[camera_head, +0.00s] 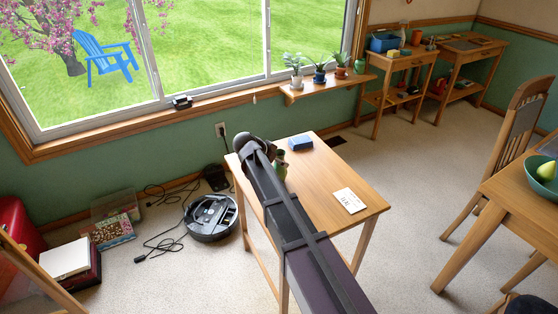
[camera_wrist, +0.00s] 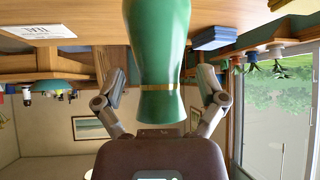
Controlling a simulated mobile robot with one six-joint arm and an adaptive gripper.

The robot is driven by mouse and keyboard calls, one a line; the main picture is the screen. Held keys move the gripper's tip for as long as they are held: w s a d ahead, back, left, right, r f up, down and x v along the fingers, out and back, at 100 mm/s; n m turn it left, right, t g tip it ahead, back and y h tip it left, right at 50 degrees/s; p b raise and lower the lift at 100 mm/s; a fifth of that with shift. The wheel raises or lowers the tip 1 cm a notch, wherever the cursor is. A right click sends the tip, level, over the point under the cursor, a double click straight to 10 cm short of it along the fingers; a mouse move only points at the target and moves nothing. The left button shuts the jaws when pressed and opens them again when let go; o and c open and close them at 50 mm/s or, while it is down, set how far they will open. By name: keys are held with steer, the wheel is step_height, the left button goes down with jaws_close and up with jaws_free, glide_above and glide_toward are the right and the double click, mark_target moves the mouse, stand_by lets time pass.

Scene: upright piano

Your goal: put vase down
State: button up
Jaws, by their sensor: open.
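The green vase (camera_wrist: 158,40) with a thin gold band fills the middle of the wrist view, which shows the room upside down. My gripper (camera_wrist: 160,77) is open, with one finger on each side of the vase and visible gaps between. The vase's base is cut off by the picture edge, so its contact with the table is not visible. In the head view a small part of the vase (camera_head: 281,168) shows beside my arm, over the small wooden table (camera_head: 335,180). My arm hides most of the gripper there.
A blue box (camera_head: 300,143) and a white card (camera_head: 349,201) lie on the table. A robot vacuum (camera_head: 211,217) and cables are on the floor to the left. Potted plants (camera_head: 319,74) stand on the window shelf. A larger table with a bowl (camera_head: 541,180) is at right.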

steer(key=shift+r, duration=0.1)
steer(key=shift+p+v, duration=0.75)
steer(key=shift+v, duration=0.05)
steer(key=p+v, duration=0.7)
steer(key=v, duration=0.3)
steer(key=shift+a, duration=0.15)
steer(key=shift+s, duration=0.1)
steer(key=s+d+f+n+g+y, duration=0.1)
steer(key=s+d+n+g+y, duration=0.1)
steer(key=s+d, duration=0.4)
steer(key=s+d+f+n+g+y, duration=0.2)
steer(key=s+d+n, duration=0.2)
steer(key=d, duration=0.9)
steer(key=s+d+f+n+g+y, duration=0.2)
steer(key=s+d+n, duration=0.1)
steer(key=s+d, duration=0.7)
steer(key=shift+s+d+f+y, duration=0.2)
steer(key=shift+d+f+y, duration=0.05)
steer(key=shift+y, duration=0.05)
